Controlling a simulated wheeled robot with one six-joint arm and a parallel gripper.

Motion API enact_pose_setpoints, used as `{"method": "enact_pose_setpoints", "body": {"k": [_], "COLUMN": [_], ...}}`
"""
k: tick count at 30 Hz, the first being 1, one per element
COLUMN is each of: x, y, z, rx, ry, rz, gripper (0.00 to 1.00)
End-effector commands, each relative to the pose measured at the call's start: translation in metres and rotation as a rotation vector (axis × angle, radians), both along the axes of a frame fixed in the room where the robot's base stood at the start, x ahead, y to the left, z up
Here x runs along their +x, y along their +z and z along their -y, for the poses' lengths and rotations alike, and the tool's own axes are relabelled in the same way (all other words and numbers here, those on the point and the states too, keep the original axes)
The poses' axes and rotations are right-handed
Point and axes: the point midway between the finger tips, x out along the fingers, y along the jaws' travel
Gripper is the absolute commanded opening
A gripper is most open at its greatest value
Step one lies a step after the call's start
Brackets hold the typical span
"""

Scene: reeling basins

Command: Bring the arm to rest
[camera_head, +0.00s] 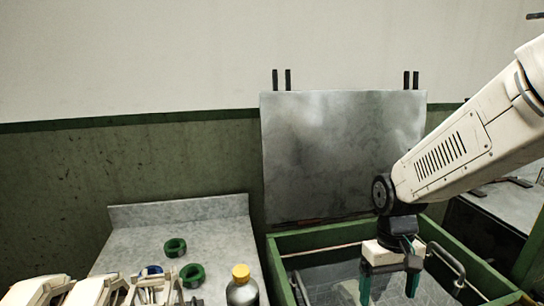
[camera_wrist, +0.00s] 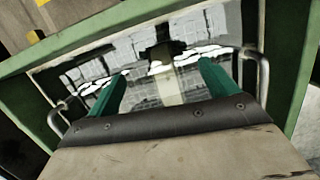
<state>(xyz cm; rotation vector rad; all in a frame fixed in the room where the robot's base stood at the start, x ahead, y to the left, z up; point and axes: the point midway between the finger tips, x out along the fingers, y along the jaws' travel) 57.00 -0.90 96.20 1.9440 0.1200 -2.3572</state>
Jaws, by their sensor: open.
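My arm reaches in from the right in the head view and bends down at its wrist. My gripper (camera_head: 389,288) points downward over a green-framed basin (camera_head: 335,238). Its two teal fingers are apart with nothing between them. In the wrist view my gripper (camera_wrist: 160,82) shows the same spread fingers. Below them lies the basin's shiny, reflecting inside, with the green rim (camera_wrist: 95,38) around it. I cannot tell the height of the fingertips above the basin's surface.
A raised metal lid (camera_head: 340,150) stands behind the basin. Bent metal handles (camera_head: 446,264) are at the basin's sides. On the left, a grey counter (camera_head: 215,225) holds green rings (camera_head: 175,247) and a yellow-capped bottle (camera_head: 241,287). Pale tools or holders (camera_head: 95,291) stand at the lower left.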

Motion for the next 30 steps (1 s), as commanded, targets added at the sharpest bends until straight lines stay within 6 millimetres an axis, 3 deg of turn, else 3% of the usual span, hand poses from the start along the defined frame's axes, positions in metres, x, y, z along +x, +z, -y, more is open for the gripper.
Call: {"method": "enact_pose_setpoints", "body": {"k": [1,6,15,21,30], "x": [-0.013,-0.061,-0.133,-0.149,-0.150], "y": [0.017,0.062,0.114,0.131,0.137], "z": [0.002,0.009,0.019,0.021,0.022], "rx": [-0.001,-0.003,0.000,0.006,0.007], "ry": [-0.011,-0.050,-0.100,-0.112,-0.117], "rz": [0.011,0.038,0.169,0.275,0.306], "gripper": [0.85,0.85,0.85,0.85,0.85]}}
